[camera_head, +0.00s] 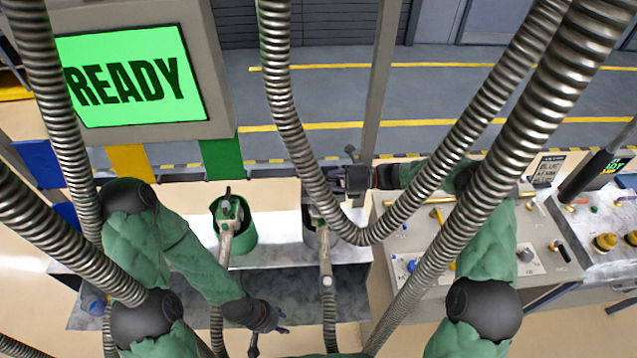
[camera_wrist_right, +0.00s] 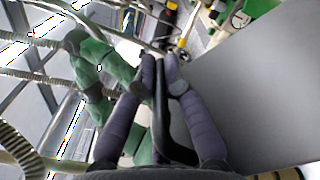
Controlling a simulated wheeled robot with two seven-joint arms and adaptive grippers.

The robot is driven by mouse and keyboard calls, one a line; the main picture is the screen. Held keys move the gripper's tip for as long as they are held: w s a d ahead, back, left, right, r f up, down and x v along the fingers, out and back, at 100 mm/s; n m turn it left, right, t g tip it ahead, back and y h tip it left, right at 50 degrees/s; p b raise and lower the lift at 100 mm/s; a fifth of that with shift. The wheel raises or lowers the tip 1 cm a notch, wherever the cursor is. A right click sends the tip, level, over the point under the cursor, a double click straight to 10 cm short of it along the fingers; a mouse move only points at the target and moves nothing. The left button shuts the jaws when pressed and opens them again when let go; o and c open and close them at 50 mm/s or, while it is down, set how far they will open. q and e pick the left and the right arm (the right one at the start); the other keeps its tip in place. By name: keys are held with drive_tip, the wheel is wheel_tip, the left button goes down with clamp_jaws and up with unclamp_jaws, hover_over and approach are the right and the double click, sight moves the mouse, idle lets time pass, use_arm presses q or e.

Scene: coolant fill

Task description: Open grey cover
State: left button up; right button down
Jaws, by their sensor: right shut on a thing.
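My right gripper (camera_head: 352,180) is at the upper middle of the head view, just above the grey holder (camera_head: 312,238). In the right wrist view its purple fingers (camera_wrist_right: 160,62) are closed together, with a dark curved bar (camera_wrist_right: 160,105) between them. What the fingertips hold is too small to name surely; it looks like a dark handle. I cannot clearly pick out the grey cover; hoses and my gripper hide part of that area. My left gripper (camera_head: 268,338) is low in the middle of the head view, its dark fingers apart and empty.
A green holder (camera_head: 245,238) and the grey holder each carry a nozzle with a hose. A READY screen (camera_head: 130,80) stands at upper left above coloured panels. A control bench (camera_head: 480,285) is on the right. Ribbed metal hoses cross the view. A grey upright post (camera_head: 380,85) stands behind my right gripper.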

drive_tip(key=shift+w+r, duration=0.5)
drive_tip(key=shift+w, duration=0.05)
drive_tip(key=c, duration=1.3)
unclamp_jaws()
drive_tip(key=d, duration=1.2)
drive_tip(key=shift+d, duration=0.1)
